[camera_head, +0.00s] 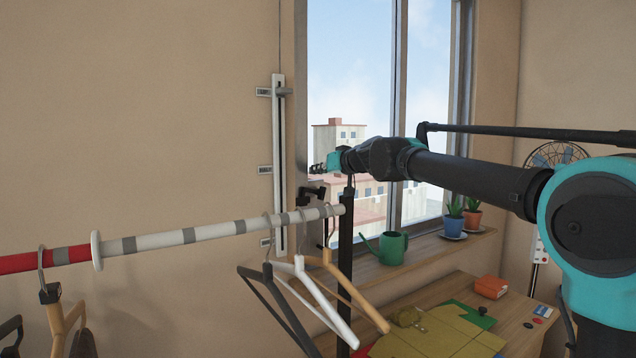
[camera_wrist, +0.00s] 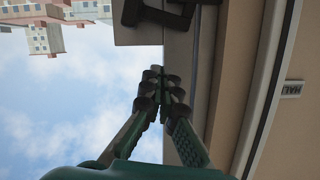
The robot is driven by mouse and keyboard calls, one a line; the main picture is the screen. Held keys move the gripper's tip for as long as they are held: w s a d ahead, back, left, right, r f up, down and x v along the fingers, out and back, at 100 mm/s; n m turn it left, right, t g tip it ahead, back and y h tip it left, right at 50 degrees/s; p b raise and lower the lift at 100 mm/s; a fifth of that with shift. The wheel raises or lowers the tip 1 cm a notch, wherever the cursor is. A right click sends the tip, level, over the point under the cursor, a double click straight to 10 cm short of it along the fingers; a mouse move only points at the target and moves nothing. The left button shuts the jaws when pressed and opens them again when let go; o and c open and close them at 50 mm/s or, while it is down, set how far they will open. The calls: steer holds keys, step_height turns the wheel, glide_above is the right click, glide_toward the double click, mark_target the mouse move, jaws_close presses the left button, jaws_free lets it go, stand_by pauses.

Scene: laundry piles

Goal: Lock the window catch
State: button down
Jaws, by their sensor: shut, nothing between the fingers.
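A black catch-like fitting (camera_head: 312,195) sits on the left side of the window frame, just above the hanging rail. It also shows at the top edge of the wrist view (camera_wrist: 165,14), partly cut off. A pale vertical track (camera_head: 278,165) with several small labels stands on the wall to the left, with a short lever (camera_head: 285,91) near its top label. My gripper (camera_head: 318,168) is above the black fitting, by the window's left edge, and apart from it. In the wrist view its fingers (camera_wrist: 157,75) are shut and empty.
A striped rail (camera_head: 207,232) with hangers crosses in front, below my gripper, ending at a black post (camera_head: 346,255). A green watering can (camera_head: 393,247) and potted plants (camera_head: 454,222) stand on the sill (camera_head: 395,268). A table with cloth is at lower right.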

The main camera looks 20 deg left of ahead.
steer(key=v, duration=1)
steer(key=shift+f, duration=0.15)
